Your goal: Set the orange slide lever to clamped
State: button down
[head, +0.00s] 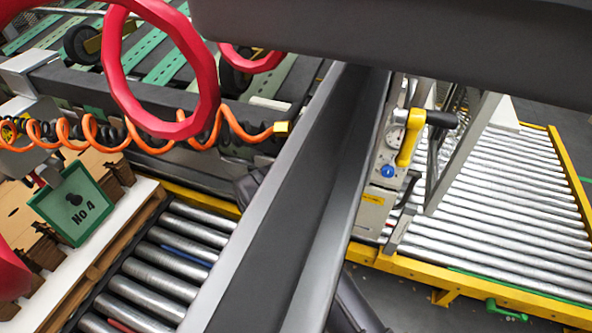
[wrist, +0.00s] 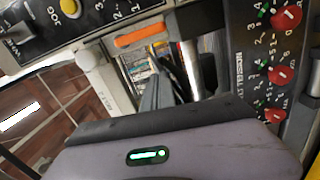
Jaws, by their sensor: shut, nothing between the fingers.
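An orange bar (wrist: 140,36), which looks like the slide lever's grip, shows near the top middle of the wrist view, between dark panels. No clamped marking can be read near it. My gripper (wrist: 158,90) shows in the wrist view as a purple-grey body with a green light and grey fingers just beyond it. It is shut and empty, below the orange bar in the picture and apart from it. In the head view my arm crosses the middle and the gripper cannot be made out; the orange bar cannot be picked out there either.
Red knobs (wrist: 282,75) line a panel at the right of the wrist view; a yellow button (wrist: 68,8) sits upper left. In the head view a yellow handle (head: 410,138), an orange coiled cable (head: 150,140), a red ring (head: 112,70) and roller beds (head: 500,190) show.

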jog(key=p+v, duration=0.2)
jog(key=v, duration=0.5)
jog(key=shift+s+d+r, duration=0.15)
jog(key=shift+s+d, duration=0.15)
jog(key=shift+s, duration=0.1)
